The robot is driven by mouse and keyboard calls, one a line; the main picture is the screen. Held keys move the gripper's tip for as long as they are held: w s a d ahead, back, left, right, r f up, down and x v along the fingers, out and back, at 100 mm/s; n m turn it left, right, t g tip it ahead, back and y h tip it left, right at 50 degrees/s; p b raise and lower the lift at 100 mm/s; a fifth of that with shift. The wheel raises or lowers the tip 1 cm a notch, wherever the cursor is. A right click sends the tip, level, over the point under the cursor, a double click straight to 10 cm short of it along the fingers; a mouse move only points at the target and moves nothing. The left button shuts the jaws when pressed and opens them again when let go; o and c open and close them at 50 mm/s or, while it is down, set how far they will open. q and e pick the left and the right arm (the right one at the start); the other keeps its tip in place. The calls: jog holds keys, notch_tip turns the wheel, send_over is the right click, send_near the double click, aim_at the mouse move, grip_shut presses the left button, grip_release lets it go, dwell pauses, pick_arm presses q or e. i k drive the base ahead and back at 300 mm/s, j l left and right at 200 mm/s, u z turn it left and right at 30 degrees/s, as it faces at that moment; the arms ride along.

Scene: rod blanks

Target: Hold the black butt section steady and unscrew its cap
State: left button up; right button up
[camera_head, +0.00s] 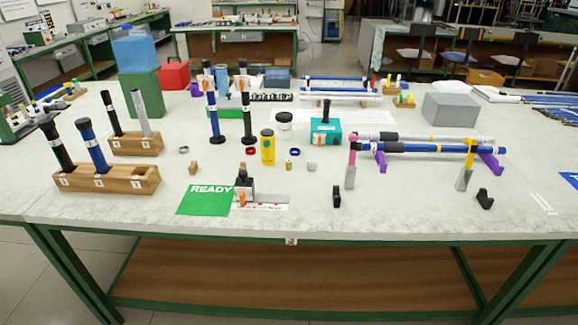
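A thick black rod section (60,148) with a wider black cap (47,122) at its top stands tilted in the left hole of the front wooden block (130,182). A blue section (92,145) with a dark top leans in the same block, to its right. A thinner black rod (111,113) stands in the smaller wooden block (145,145) behind, beside a grey one (141,112). I cannot tell for sure which black piece is the butt section; the thick one looks most like it. Neither of my grippers is in view, and nothing touches these pieces.
A green READY card (205,200) and a small black fixture (244,188) lie at the front middle. Purple stands (490,161) hold long rods at right. The table's front edge is mostly clear.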

aim_at(52, 136)
jog(key=u, duration=1.45)
